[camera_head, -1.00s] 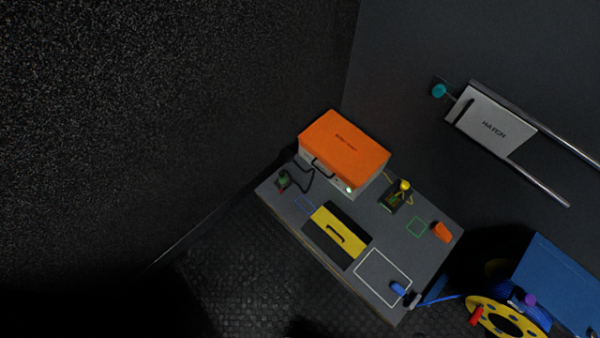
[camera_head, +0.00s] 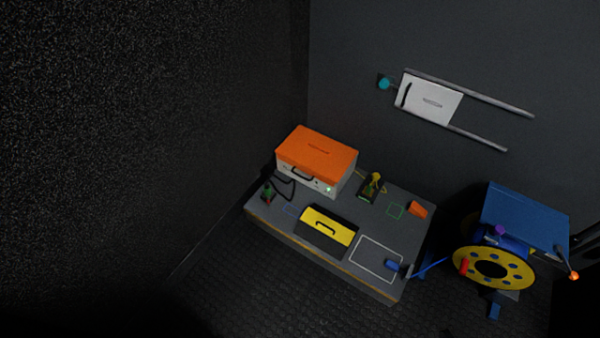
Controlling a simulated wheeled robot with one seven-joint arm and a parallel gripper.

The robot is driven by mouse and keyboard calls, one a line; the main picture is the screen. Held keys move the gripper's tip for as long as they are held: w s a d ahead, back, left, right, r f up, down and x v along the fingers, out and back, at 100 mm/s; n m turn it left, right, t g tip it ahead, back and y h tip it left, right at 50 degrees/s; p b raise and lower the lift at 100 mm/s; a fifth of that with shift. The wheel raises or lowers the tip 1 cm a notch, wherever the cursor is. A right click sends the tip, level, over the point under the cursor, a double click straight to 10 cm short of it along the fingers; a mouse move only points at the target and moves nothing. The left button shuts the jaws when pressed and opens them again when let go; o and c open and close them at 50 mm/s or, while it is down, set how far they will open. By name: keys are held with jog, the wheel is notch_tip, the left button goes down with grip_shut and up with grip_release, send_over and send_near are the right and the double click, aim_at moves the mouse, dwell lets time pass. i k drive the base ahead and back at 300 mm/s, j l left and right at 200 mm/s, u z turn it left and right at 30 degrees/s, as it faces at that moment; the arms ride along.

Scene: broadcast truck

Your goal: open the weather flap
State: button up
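No label naming a weather flap is legible, so I cannot tell for certain which part it is. A yellow panel with a black handle (camera_head: 341,232) lies closed on a dark base on the low bench. A blue panel (camera_head: 525,217) slopes above the cable reel at the right; it looks closed. An orange lid (camera_head: 303,143) lies shut on a pale case with a black handle. My gripper is not in view.
The grey bench (camera_head: 268,222) also holds a yellow connector (camera_head: 375,181), an orange block (camera_head: 418,209) and a blue plug (camera_head: 392,265). A yellow reel (camera_head: 465,253) stands right of it. A white hatch (camera_head: 440,98) sits on wall rails. Dark floor in front is clear.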

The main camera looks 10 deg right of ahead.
aim_at(321, 156)
jog(key=i+j+z, duration=0.3)
jog(key=i+j, duration=0.75)
jog(key=i, duration=0.15)
